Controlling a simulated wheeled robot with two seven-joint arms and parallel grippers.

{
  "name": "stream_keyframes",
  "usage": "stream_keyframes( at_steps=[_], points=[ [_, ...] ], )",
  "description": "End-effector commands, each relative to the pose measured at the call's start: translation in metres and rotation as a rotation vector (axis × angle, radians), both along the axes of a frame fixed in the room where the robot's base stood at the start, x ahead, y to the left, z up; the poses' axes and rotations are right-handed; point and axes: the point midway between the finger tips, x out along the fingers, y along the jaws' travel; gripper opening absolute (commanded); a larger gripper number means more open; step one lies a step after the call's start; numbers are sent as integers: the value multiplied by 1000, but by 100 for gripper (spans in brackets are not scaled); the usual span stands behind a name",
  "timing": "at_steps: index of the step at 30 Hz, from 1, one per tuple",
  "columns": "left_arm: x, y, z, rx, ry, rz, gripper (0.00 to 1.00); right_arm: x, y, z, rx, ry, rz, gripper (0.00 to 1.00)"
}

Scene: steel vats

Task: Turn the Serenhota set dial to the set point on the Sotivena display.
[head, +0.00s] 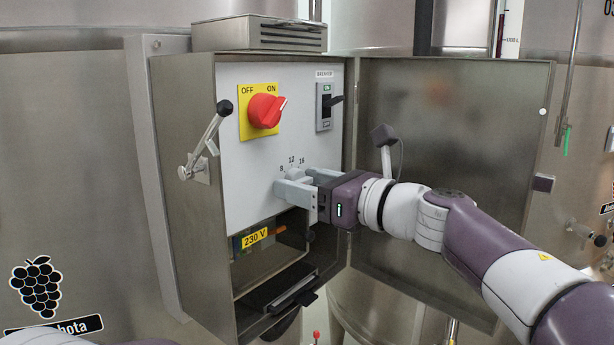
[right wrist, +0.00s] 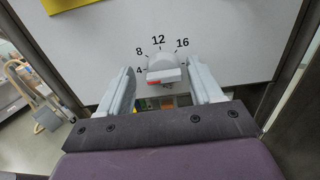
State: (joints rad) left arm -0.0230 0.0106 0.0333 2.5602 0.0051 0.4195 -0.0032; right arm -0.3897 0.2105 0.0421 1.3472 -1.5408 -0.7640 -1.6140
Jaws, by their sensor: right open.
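The set dial (right wrist: 163,66) is a small pale knob on the white panel inside the open steel cabinet. Numbers 4, 8, 12 and 16 arc around it, and a red mark shows on its near left side. In the head view the dial (head: 295,173) is partly hidden by my right gripper (head: 294,180). In the right wrist view my right gripper (right wrist: 163,76) is open, its fingers either side of the dial with gaps. A vat label (head: 54,326) ending in "hota" shows lower left. I see no readable set-point display. My left gripper is out of view.
Above the dial are a red OFF/ON switch (head: 265,111) and a breaker (head: 325,107). A lever handle (head: 207,141) sticks out from the cabinet's left side. The open cabinet door (head: 455,125) stands behind my right arm. A 230 V label (head: 255,238) marks the lower opening.

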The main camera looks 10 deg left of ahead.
Motion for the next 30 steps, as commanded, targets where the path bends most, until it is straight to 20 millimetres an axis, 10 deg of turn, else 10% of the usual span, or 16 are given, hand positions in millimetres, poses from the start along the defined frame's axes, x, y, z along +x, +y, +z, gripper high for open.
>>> stream_keyframes(
  at_steps=[3, 9, 30],
  points=[
    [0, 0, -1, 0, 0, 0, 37, 0, 0, -1, 0, 1, -1, 65],
    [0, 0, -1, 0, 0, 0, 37, 0, -1, 0, 0, 1, -2, 9],
    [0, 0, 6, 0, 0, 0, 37, 0, -1, 3, 115, 251, -1, 9]
  ],
)
